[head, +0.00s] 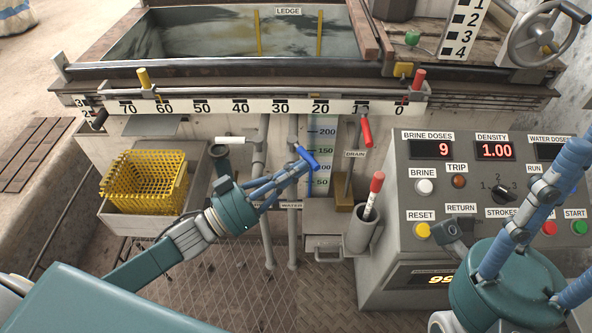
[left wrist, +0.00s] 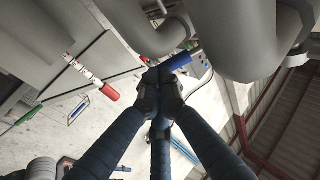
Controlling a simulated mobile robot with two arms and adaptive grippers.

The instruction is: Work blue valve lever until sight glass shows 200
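The blue valve lever (head: 308,158) sits on a grey pipe labelled WATER, left of the sight glass (head: 325,135). The sight glass has marks up to 200; the lever covers part of its scale, and I cannot read the level. My left gripper (head: 303,168) reaches the lever from the lower left, with its fingers closed together at the lever. In the left wrist view the fingertips (left wrist: 160,78) meet at the blue lever (left wrist: 177,62) and appear to hold it. My right gripper (head: 562,215) is at the lower right with fingers spread, in front of the control panel, holding nothing visible.
A red lever (head: 366,131) labelled DRAIN is right of the sight glass, and a white lever (head: 230,140) is left. A control panel (head: 390,240) stands at right, showing brine doses 9 and density 1.00. A yellow basket (head: 145,182) is at left. A tank (head: 220,35) stands behind.

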